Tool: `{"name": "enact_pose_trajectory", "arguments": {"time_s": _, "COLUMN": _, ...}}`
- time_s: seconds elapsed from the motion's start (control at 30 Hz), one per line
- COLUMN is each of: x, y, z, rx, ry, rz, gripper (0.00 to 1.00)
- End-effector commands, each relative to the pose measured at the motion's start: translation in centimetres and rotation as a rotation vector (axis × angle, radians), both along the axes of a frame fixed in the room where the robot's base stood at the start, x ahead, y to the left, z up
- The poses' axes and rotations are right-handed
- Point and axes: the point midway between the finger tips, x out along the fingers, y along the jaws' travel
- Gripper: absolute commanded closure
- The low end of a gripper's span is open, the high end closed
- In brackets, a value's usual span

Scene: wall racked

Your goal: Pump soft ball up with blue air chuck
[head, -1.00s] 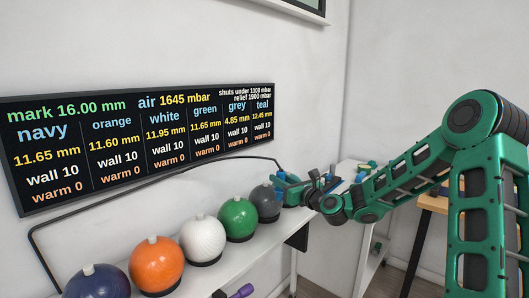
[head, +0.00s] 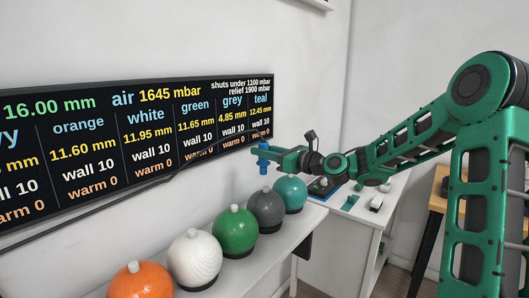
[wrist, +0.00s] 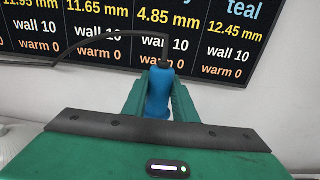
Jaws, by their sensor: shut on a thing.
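My gripper (head: 270,153) is shut on the blue air chuck (head: 263,168), which hangs upright above the far balls with clear space under it. In the wrist view the chuck (wrist: 159,92) sits between the green fingers, and a dark hose leaves its top to the left. The grey ball (head: 266,207) stands on the shelf between the green ball (head: 235,233) and the teal ball (head: 290,193), each with a small pale cap on top. The white ball (head: 194,260) and orange ball (head: 141,284) are nearer. I cannot tell softness by shape.
The wall board (head: 150,150) reads grey 4.85 mm and teal 12.45 mm, mark 16.00 mm, air 1645 mbar. The dark hose (head: 130,188) runs along the wall. A white table (head: 350,200) with small items stands beyond the shelf (head: 290,235).

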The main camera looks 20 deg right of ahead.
Motion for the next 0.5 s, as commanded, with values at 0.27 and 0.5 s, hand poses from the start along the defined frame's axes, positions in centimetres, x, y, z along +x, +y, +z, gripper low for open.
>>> {"name": "enact_pose_trajectory", "arguments": {"time_s": 0.27, "x": -0.2, "y": -1.1, "z": -0.1, "rx": 0.002, "ry": 0.001, "rz": -0.011, "gripper": 1.00}}
{"name": "enact_pose_trajectory", "arguments": {"time_s": 0.5, "x": -0.2, "y": -1.1, "z": -2.1, "rx": 0.004, "ry": 0.003, "rz": -0.010, "gripper": 1.00}}
